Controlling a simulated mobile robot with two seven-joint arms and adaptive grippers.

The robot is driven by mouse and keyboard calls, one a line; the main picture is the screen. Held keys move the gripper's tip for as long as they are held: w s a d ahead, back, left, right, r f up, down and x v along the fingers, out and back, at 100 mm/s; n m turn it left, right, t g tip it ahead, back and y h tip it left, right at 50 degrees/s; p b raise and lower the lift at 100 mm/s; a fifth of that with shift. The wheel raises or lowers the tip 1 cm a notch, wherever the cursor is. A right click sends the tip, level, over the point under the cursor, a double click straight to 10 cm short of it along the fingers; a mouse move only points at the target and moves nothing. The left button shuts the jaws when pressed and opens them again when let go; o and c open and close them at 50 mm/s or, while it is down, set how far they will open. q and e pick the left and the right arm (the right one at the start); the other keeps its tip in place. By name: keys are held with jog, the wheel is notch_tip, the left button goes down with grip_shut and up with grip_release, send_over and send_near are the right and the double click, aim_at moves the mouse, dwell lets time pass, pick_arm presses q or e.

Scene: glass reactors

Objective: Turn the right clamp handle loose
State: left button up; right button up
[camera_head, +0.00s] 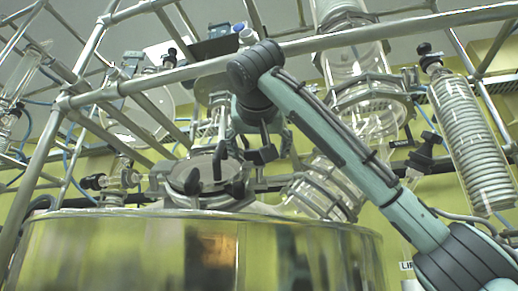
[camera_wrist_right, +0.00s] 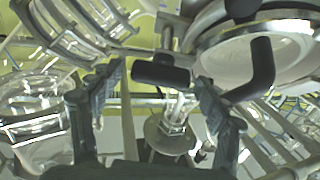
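My right gripper (camera_head: 262,153) is open beside the lid of the steel vessel, on its right side in the head view. Black clamp handles show on the lid in the head view: one at the left (camera_head: 192,181) and one at the right (camera_head: 238,186), near my fingers. In the right wrist view, my right gripper (camera_wrist_right: 160,78) has its two fingers well apart. A black clamp handle (camera_wrist_right: 162,74) lies across the gap near the fingertips; contact cannot be told. A second, bent black handle (camera_wrist_right: 262,65) is right of the right finger. My left gripper is not in view.
The large steel vessel (camera_head: 130,255) fills the lower front. Metal frame rails (camera_head: 160,84) cross above it. A coiled glass condenser (camera_head: 470,140) stands at the right, and glass pipework (camera_head: 325,185) lies behind my right arm.

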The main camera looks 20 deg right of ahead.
jog(key=c, duration=1)
